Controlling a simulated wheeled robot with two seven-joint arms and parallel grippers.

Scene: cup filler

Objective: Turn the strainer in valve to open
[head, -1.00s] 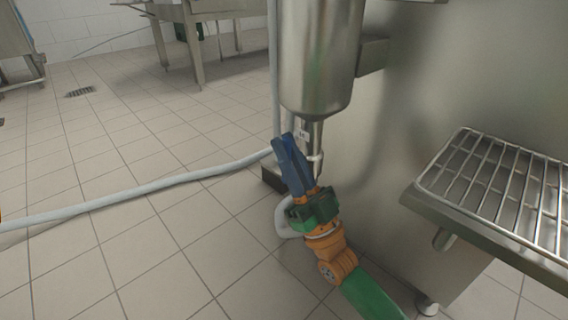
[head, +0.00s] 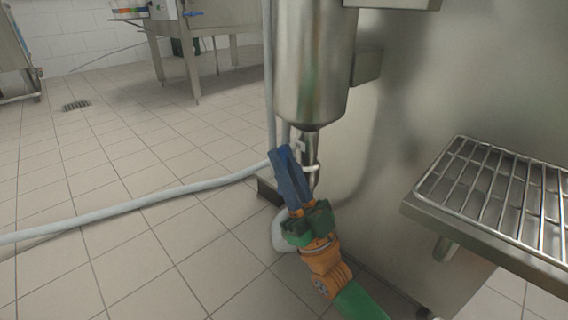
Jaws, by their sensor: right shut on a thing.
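The strainer (head: 314,70) is a steel cylinder with a rounded bottom, mounted beside the machine's steel side. Under it, a narrow outlet pipe with the strainer in valve (head: 309,148) runs down, with a small pale tag beside it. My right gripper (head: 283,152) has blue fingers pointing up, just left of this pipe. The fingers are close together and shut on a part of the valve, likely its handle, which they mostly hide. I cannot tell the valve's exact angle. My left gripper is not in view.
A wire rack (head: 495,195) on a steel shelf juts out at the right. A steel table (head: 195,38) stands at the back. The floor at the left is mostly clear.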

